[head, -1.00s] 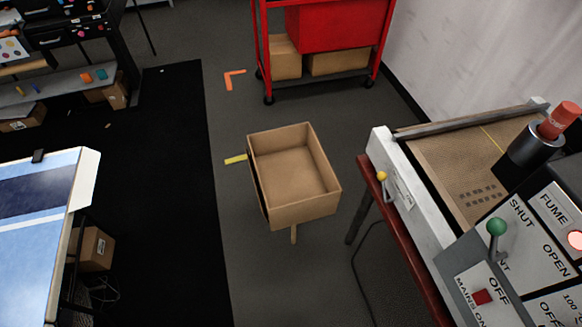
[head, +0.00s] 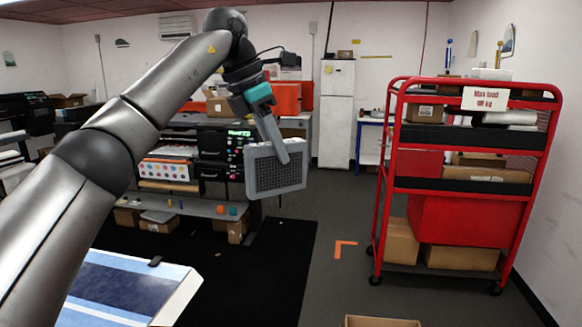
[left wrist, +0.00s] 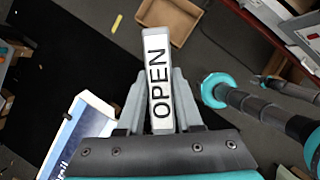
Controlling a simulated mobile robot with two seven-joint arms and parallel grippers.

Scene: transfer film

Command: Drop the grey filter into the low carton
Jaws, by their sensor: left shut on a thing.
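The grey filter (head: 265,178) is a flat grey block with a dark grid face, held upright in the air in the head view. My left gripper (head: 281,153) is shut on it from above.
A red trolley (head: 458,190) with boxes stands at the right. A blue and white table (head: 130,290) is at the lower left. A printer bench (head: 195,207) stands behind the filter. Grey floor (head: 335,210) is clear between the bench and the trolley.

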